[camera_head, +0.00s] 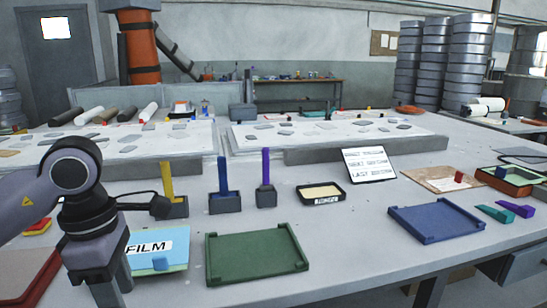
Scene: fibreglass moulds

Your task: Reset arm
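My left arm comes in from the left edge, and its gripper (114,285) points down over the near left part of the table. Its two fingers appear to stand apart with nothing between them, left of the FILM folder and partly in front of it. The fingertips are near the bottom edge of the picture. My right arm and gripper are not in view.
The table (350,255) holds a FILM folder (150,246), a green tray (256,254), a blue tray (436,221), a small black-rimmed tray (321,193) and a white sign (369,165). Yellow, blue and purple uprights (224,180) stand in holders. Bare table lies between the green and blue trays.

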